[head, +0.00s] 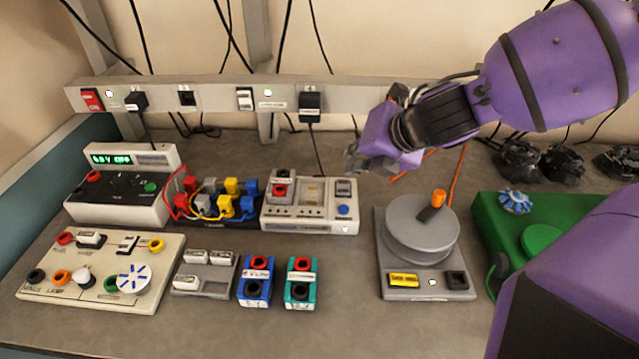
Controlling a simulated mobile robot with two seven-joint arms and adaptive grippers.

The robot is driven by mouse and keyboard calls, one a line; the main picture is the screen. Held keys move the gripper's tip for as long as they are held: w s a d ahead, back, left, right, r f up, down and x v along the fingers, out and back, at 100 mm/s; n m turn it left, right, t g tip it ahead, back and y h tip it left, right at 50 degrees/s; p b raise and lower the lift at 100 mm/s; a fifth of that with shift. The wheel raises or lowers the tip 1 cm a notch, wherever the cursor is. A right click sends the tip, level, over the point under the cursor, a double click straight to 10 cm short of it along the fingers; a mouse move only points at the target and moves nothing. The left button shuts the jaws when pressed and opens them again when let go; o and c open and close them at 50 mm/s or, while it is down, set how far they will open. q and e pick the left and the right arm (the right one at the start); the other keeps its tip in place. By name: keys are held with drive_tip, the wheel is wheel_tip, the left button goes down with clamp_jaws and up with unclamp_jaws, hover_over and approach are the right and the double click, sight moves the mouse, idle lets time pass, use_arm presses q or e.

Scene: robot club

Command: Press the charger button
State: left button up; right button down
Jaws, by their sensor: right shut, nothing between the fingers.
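A white-grey box (310,226), which looks like the charger, sits at the middle of the bench. A round blue button (343,210) is at its front right corner, below a small dark-and-white panel. A red-and-grey block stands on its left part. My right gripper (354,160) is shut and empty. It appears above the bench by the box's back right corner, fingers pointing left, apart from the button in the picture; its exact height is hard to tell. The blue button is unobstructed. My left gripper is not in view.
A power supply (115,209) and coloured plugs (228,205) stand left of the box. Blue (254,294) and teal (300,295) modules lie in front. A grey turntable unit (425,281) stands right. Cables hang from the wall rail (215,97). Bench (345,280) before the button is clear.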

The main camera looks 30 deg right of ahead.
drive_tip(key=b, duration=0.3)
hover_over(344, 209)
drive_tip(key=d, duration=0.2)
drive_tip(key=f, duration=0.4)
drive_tip(key=w+f, duration=0.1)
drive_tip(key=f, duration=0.2)
drive_tip(key=shift+f, duration=0.45)
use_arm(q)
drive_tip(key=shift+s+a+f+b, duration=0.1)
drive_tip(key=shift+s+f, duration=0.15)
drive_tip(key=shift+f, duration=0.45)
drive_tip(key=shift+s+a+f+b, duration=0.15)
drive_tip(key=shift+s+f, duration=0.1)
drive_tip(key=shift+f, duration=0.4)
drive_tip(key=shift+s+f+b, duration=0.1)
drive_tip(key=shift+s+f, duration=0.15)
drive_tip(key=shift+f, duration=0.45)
use_arm(e)
drive_tip(key=shift+f, duration=0.35)
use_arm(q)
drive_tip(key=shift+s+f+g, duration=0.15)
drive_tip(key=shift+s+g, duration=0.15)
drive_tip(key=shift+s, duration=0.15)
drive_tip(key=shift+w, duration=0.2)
use_arm(e)
drive_tip(key=shift+f, duration=0.1)
